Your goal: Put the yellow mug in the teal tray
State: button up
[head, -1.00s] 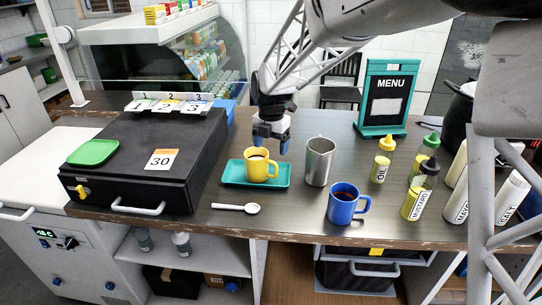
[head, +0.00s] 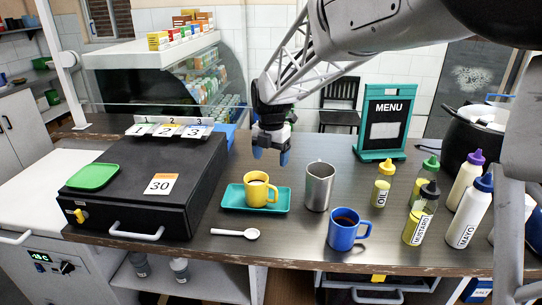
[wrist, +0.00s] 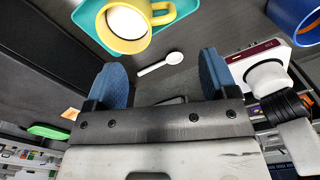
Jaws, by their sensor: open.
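The yellow mug (head: 257,190) stands upright on the teal tray (head: 233,197), with a pale content inside. In the wrist view the yellow mug (wrist: 133,22) sits on the teal tray (wrist: 88,18) at the top, its handle pointing right. My gripper (head: 271,157) is above and behind the mug in the head view, apart from it. Its blue fingers are spread with nothing between them, and they show in the wrist view (wrist: 160,80).
A steel cup (head: 318,187) and a blue mug (head: 345,230) stand right of the tray. A white spoon (head: 236,233) lies in front. A black case (head: 140,190) is at left. Several bottles and a menu board (head: 384,115) stand at right.

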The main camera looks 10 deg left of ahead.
dwell(0.3)
jog(key=s+d+r+m+t, duration=0.1)
jog(key=s+d+r+m, duration=0.2)
jog(key=s+d+m, duration=0.45)
jog(key=s+d+r+m, duration=0.3)
jog(key=s+d+m, duration=0.4)
jog(key=s+d, duration=0.2)
jog(key=s+d+f+m, duration=0.1)
jog(key=s+d+m, duration=0.2)
jog(key=s+m, duration=0.2)
jog(key=s+d+f+m+t, duration=0.1)
jog(key=s+d+m, duration=0.2)
jog(key=s+m, duration=0.3)
jog(key=s+d+f+m, duration=0.2)
jog(key=s+d+m, duration=0.2)
jog(key=s, duration=0.6)
jog(key=shift+m+t, duration=0.3)
jog(key=shift+m, duration=0.85)
